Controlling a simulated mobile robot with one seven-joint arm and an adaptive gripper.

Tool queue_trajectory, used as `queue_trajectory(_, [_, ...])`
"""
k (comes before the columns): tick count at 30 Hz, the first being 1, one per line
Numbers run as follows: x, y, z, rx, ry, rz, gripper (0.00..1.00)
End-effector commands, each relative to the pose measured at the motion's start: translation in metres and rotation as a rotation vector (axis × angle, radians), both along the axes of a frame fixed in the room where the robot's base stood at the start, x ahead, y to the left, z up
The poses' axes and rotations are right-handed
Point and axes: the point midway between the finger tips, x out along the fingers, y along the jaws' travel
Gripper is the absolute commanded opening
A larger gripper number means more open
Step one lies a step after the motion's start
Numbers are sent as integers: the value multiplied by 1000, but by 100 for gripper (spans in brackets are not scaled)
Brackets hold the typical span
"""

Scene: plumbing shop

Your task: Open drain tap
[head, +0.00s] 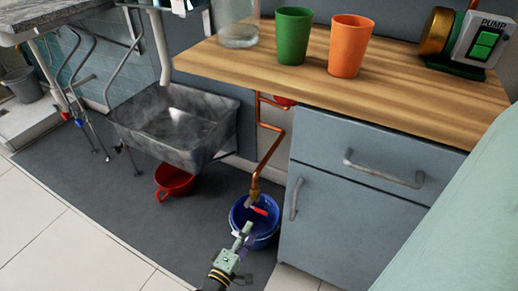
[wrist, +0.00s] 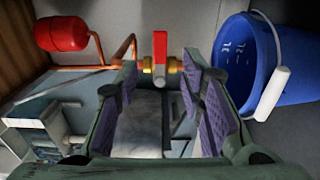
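The drain tap is a brass valve (head: 255,191) low on a copper pipe, above a blue bucket (head: 235,217). Its red lever (head: 259,211) juts out over the bucket. In the wrist view the red lever (wrist: 160,46) stands crosswise to the brass body (wrist: 147,66). My gripper (head: 245,234) is near the bucket's front rim, just short of the lever. In the wrist view my gripper (wrist: 160,85) has its purple-padded fingers spread apart, with the tap in the gap beyond the tips. Nothing is held. Contact with the lever is not visible.
A grey cabinet (head: 341,220) stands right of the bucket, under a wooden counter (head: 400,82). A metal sink (head: 176,126) and a red pot (head: 174,181) are to the left. A red vessel (wrist: 62,33) and the blue bucket (wrist: 240,66) flank the tap in the wrist view.

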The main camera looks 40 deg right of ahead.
Motion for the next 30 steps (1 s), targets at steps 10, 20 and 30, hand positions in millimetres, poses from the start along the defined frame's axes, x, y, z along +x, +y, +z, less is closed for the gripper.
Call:
queue_trajectory(10, [23, -58, 0, -1, 1, -2, 36])
queue_trajectory(20, [29, -70, 0, 1, -1, 0, 36])
queue_trajectory(30, [29, -70, 0, 0, -1, 0, 22])
